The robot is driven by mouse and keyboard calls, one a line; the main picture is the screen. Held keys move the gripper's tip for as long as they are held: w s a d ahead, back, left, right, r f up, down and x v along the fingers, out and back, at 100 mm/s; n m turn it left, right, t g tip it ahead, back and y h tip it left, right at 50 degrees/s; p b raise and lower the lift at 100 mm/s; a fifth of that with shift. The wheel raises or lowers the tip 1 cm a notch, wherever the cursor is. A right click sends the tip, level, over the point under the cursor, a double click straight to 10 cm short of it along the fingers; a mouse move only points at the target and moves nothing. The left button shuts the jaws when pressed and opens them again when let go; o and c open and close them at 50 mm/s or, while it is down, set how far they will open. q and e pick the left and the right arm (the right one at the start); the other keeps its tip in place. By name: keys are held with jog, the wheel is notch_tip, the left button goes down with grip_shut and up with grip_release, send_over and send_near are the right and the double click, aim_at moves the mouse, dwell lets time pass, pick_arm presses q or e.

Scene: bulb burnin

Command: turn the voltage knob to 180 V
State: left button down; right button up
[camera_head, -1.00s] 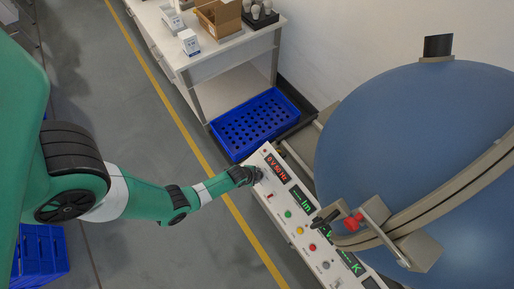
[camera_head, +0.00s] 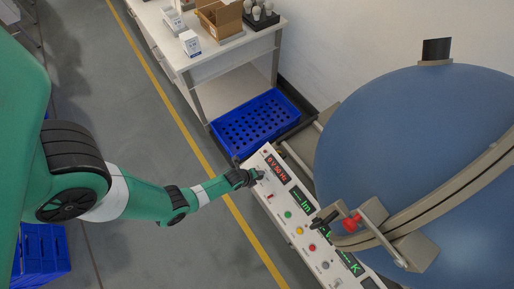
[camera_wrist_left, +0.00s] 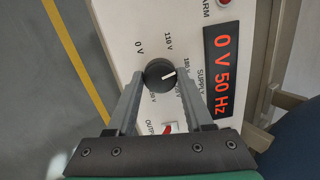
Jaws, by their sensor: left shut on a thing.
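My left gripper (camera_wrist_left: 160,80) is shut on the knob, one finger on each side. In the head view the left gripper (camera_head: 258,176) is at the panel's upper end and hides the knob. The red supply display (camera_wrist_left: 225,72) reads 0 V 50 Hz. My right gripper is not in view.
A red rocker switch (camera_wrist_left: 168,129) lies just below the knob, close to the fingers. Coloured buttons and green displays run down the panel. A big blue sphere (camera_head: 415,150) stands to the right. A blue crate (camera_head: 240,145) lies beyond the panel's upper end.

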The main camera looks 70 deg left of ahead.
pick_arm(q)
jog(key=shift+m, duration=1.3)
jog(key=shift+c, duration=1.4)
grip_release()
